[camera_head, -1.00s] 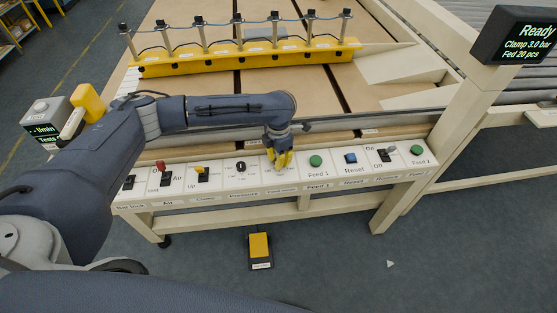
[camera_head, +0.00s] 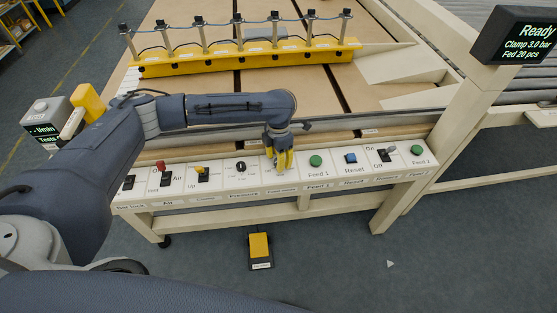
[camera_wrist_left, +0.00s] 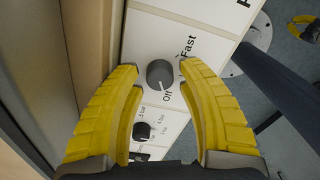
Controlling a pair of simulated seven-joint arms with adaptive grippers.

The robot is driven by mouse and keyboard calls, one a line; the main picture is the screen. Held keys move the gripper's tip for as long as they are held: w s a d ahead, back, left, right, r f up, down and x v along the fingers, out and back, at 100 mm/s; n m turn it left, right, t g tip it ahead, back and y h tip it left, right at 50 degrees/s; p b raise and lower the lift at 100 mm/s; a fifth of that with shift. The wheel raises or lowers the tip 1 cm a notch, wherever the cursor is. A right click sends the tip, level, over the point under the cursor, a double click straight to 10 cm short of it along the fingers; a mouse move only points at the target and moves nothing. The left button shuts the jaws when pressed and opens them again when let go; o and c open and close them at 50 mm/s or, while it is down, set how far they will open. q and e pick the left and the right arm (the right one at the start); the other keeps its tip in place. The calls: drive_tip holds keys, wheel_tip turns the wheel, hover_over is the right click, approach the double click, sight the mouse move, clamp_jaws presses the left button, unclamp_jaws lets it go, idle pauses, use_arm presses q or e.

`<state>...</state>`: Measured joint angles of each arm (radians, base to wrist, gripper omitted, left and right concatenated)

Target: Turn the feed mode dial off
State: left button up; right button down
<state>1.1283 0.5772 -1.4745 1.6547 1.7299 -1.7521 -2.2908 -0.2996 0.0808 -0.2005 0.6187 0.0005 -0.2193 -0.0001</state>
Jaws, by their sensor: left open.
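The feed mode dial is a round dark grey knob (camera_wrist_left: 160,74) on the white control panel, in the left wrist view. The panel beside it reads "Off" and "Fast". A pale pointer line shows on the knob's lower right edge, on the side of the "Off" label. My left gripper (camera_wrist_left: 162,78) is open, its yellow fingers spread on either side of the knob in that view; I cannot tell whether they touch it. In the head view, my left gripper (camera_head: 284,160) is over the panel and hides the dial.
Another black knob (camera_wrist_left: 142,131), the pressure dial (camera_head: 241,167), is left of my gripper in the head view. The green Feed 1 button (camera_head: 315,160) and blue Reset button (camera_head: 351,158) are to its right. A screen (camera_head: 515,38) reads "Ready".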

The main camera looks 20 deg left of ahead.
use_arm(q)
wheel_tip(320, 180, up, 12)
drive_tip(key=shift+f, duration=0.25)
drive_tip(key=shift+f, duration=0.1)
idle(0.5)
